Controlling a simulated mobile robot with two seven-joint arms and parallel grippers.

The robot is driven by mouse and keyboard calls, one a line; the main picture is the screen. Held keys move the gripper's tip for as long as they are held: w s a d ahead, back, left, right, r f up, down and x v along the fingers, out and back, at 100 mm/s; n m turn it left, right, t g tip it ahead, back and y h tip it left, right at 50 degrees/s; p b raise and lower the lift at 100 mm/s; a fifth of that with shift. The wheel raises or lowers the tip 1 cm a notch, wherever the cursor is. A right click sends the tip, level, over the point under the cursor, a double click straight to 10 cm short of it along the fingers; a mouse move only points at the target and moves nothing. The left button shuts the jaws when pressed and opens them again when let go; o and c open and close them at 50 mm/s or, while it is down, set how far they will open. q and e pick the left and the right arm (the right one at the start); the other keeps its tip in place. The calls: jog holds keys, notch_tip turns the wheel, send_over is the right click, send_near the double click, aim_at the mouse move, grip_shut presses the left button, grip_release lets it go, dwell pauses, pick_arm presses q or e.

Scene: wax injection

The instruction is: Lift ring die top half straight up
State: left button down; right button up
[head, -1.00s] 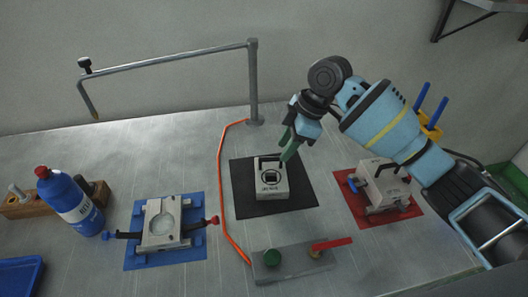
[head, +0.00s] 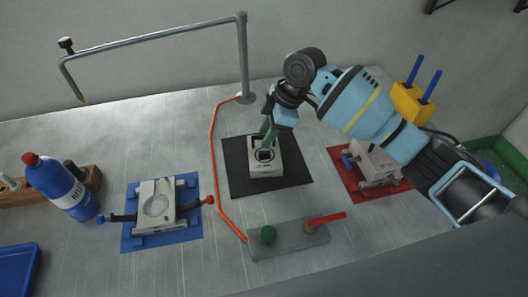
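A pale grey die block (head: 266,170) with a dark square emblem and lettering on its face sits on the black mat (head: 236,180). Which die it belongs to is not readable. My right gripper (head: 267,136) points down at its far edge, where a dark handle showed earlier; its green fingers overlap the handle area and hide it. I cannot tell whether they grip it. An open die half (head: 157,206) with a round cavity lies on the blue mat (head: 190,232). Another die block (head: 374,164) is on the red mat (head: 347,182), partly behind my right arm. My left gripper is out of view.
A grey bent pipe (head: 150,38) on a post rises behind the black mat, with an orange hose (head: 214,180) beside it. A control bar (head: 289,240) with a green knob and red lever lies in front. A blue bottle (head: 62,188) stands left.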

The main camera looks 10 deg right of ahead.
aim_at(264, 150)
jog(key=shift+x, duration=1.3)
jog(key=shift+c, duration=0.4)
jog(key=shift+w, duration=0.1)
grip_shut()
jog(key=shift+r, duration=0.15)
